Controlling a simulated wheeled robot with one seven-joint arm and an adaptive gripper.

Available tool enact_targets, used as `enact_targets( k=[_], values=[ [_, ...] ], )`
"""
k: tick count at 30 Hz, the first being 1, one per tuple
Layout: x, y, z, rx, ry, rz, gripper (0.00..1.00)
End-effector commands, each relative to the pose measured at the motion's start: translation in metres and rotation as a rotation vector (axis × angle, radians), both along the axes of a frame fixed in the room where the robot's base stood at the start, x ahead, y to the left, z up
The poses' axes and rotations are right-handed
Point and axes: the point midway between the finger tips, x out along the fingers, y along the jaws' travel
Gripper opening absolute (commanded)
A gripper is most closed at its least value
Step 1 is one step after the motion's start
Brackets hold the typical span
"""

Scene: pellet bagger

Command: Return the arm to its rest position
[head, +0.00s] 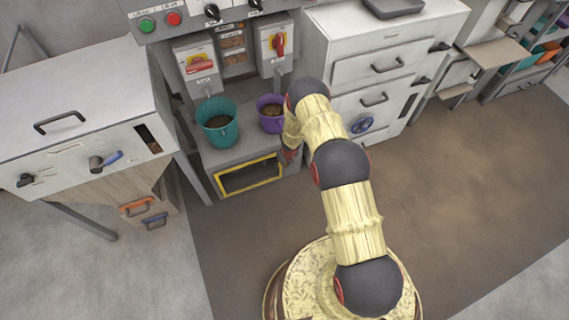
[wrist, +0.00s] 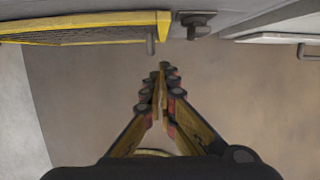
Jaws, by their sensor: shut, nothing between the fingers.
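My gripper (wrist: 162,75) is in the middle of the wrist view, its yellow fingers together and nothing between them. The wrist camera looks down, with brown floor below the fingers. In the head view my yellow and dark grey arm reaches from my base up toward the bench with the buckets. My gripper is mostly hidden there behind the arm; only a reddish part shows near the purple bucket (head: 270,113).
A teal bucket (head: 218,135) stands beside the purple one on a grey bench. Below is a yellow-framed opening (head: 250,175), also in the wrist view (wrist: 90,25). A white cabinet (head: 385,65) stands right, a machine (head: 75,110) left. Brown floor (head: 470,180) at right is clear.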

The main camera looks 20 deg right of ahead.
Motion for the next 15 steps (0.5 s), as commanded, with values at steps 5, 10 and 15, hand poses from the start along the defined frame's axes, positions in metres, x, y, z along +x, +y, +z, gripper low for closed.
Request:
enact_targets(
  k=[5,10,15],
  values=[
    [-0.006,0.000,0.030,0.000,-0.001,0.000,0.00],
    [-0.011,-0.001,0.052,0.000,-0.001,0.000,0.00],
    [-0.016,-0.001,0.062,0.000,0.001,0.000,0.00]
  ],
)
